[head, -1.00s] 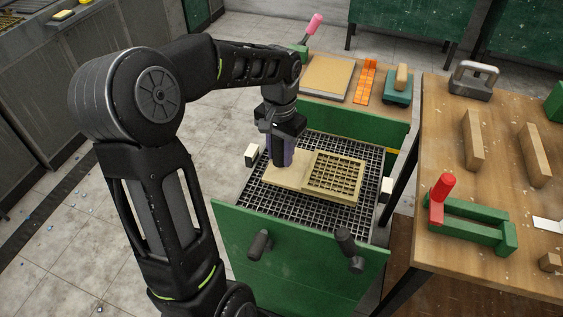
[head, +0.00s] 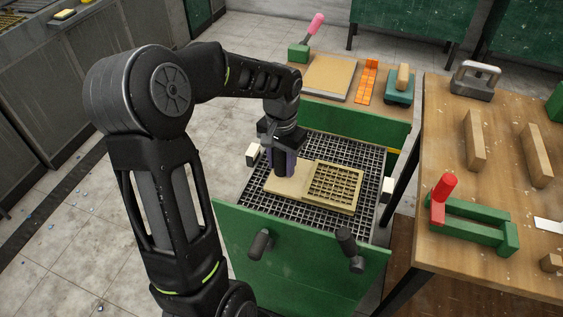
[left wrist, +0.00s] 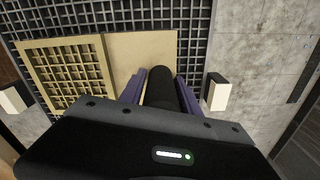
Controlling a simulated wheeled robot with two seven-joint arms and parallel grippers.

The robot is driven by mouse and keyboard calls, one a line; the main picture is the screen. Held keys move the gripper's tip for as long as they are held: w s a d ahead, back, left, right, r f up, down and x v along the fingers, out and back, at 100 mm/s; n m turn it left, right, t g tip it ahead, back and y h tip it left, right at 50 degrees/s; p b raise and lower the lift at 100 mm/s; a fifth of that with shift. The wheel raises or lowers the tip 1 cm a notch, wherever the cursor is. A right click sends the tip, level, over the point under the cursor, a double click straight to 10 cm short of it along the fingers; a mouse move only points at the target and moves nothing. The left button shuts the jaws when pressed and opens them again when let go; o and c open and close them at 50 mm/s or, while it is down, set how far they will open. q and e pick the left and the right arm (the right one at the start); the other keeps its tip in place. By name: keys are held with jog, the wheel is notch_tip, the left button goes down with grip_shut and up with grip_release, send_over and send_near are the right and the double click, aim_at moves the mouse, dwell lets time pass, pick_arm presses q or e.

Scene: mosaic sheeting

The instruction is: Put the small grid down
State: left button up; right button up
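The small grid (head: 335,184) is a yellowish lattice at the right end of a pale flat board (head: 288,188). It lies on the dark mesh (head: 262,201), as far as I can tell flat and touching. A black upright handle (head: 280,163) stands at the board's left end. My left gripper (head: 280,170), with purple fingers, is around the handle from above. In the left wrist view the grid (left wrist: 65,75) is at left. The handle (left wrist: 160,88) shows between the fingers with narrow gaps, so the gripper looks slightly open. My right gripper is not in view.
White blocks stand on either side of the mesh (head: 253,154) (head: 387,189). A green front panel (head: 300,262) with dark knobs closes the near side. A wooden bench (head: 480,255) at right carries a green frame with a red handle (head: 470,225) and wooden blocks.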

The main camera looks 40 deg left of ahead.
pick_arm(q)
jog(key=shift+o, duration=1.3)
notch_tip(320, 180, up, 12)
jog(key=shift+r, duration=0.2)
dwell(1.3)
